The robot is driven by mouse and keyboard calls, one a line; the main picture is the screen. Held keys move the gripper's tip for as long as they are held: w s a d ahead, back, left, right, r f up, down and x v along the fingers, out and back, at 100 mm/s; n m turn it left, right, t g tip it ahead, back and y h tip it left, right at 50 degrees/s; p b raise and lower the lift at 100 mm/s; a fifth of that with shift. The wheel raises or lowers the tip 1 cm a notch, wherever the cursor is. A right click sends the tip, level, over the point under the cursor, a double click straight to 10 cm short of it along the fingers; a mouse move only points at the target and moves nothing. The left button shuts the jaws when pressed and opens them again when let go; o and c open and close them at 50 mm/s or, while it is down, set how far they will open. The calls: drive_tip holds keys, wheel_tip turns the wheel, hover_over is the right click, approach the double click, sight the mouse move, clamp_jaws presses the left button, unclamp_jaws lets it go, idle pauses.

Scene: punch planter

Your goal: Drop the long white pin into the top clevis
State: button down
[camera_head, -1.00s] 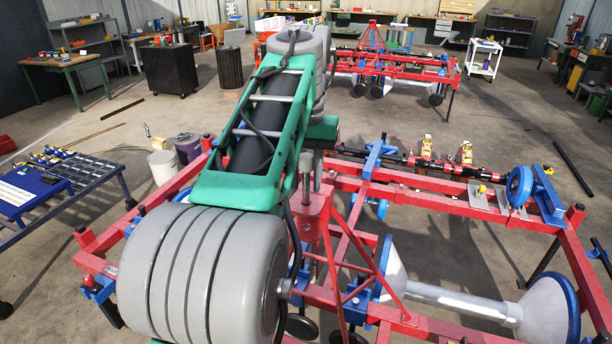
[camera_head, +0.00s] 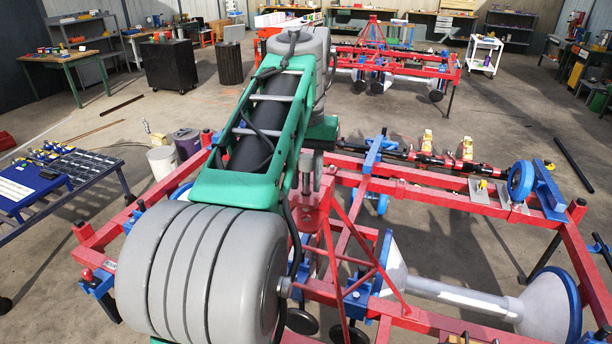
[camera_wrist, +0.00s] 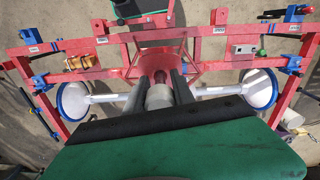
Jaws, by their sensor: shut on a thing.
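The long white pin (camera_wrist: 158,97) appears in the wrist view as a pale grey-white cylinder seen nearly end-on. My gripper (camera_wrist: 158,88) is shut on it, with a dark finger on each side. The red top clevis (camera_wrist: 160,73) lies just beyond the pin, at the top of the red A-shaped mast. In the head view the clevis (camera_head: 314,198) is below the end of my arm, and grey metal parts show just above it. My arm partly hides this spot. I cannot tell whether the pin tip is inside the clevis holes.
The red implement frame (camera_head: 430,200) spreads around the mast, with a white cone-ended roller (camera_head: 450,295) on it. A blue-topped rack table (camera_head: 40,185) stands at the left. White and dark buckets (camera_head: 162,163) stand on the floor. Another red implement (camera_head: 400,65) is behind.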

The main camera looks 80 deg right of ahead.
sight(306, 157)
drive_tip(key=shift+f+b, duration=0.4)
drive_tip(key=shift+f, duration=0.2)
drive_tip(key=c, duration=1)
unclamp_jaws()
drive_tip(key=shift+r, duration=0.15)
wheel_tip(306, 157, up, 8)
drive_tip(key=shift+f+p, duration=0.15)
drive_tip(key=shift+p, duration=0.25)
